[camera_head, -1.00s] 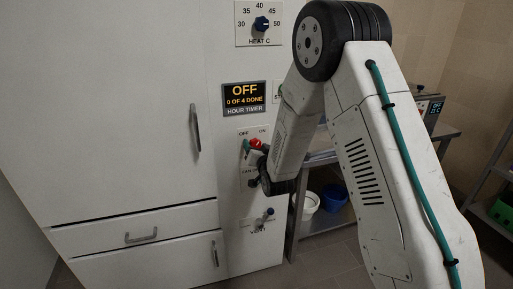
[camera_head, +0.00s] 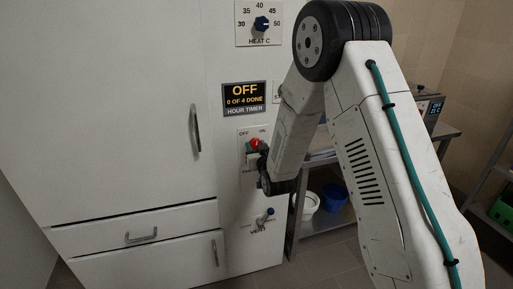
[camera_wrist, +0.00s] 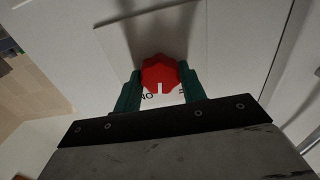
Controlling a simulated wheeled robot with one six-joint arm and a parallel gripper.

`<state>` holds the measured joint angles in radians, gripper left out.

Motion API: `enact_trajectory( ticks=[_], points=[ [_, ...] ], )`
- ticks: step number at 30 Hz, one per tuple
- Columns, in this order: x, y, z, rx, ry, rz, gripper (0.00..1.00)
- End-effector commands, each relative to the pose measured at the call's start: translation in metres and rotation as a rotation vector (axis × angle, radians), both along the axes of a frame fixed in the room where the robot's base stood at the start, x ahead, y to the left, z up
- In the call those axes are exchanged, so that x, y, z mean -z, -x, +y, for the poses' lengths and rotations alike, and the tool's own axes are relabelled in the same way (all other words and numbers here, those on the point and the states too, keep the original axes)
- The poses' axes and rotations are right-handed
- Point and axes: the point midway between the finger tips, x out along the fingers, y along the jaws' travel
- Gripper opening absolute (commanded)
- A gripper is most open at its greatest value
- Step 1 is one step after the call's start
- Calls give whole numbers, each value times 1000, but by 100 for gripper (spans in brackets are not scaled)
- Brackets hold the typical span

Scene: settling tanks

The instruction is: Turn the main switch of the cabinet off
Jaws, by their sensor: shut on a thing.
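The main switch is a red knob (camera_head: 255,143) on a light plate on the cabinet (camera_head: 120,110), below the words OFF at left and ON at right. In the wrist view the red knob (camera_wrist: 159,73) sits between the two green fingers of my gripper (camera_wrist: 160,79), one on each side. My gripper (camera_head: 252,149) is shut on it. The knob's white mark points down in the wrist view, between the upside-down ON and a partly hidden label. In the head view my gripper covers the plate's lower part.
A bench with buckets (camera_head: 335,196) stands right of the cabinet.

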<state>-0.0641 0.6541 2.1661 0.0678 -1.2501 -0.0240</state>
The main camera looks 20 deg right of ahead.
Motion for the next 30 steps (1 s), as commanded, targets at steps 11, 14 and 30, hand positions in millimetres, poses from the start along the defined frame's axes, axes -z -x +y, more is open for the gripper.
enact_trajectory(
  ticks=[11,14,30],
  points=[
    [0,0,1,-1,356,0,18],
    [0,0,1,-1,448,0,18],
    [0,0,1,-1,794,0,18]
  ],
)
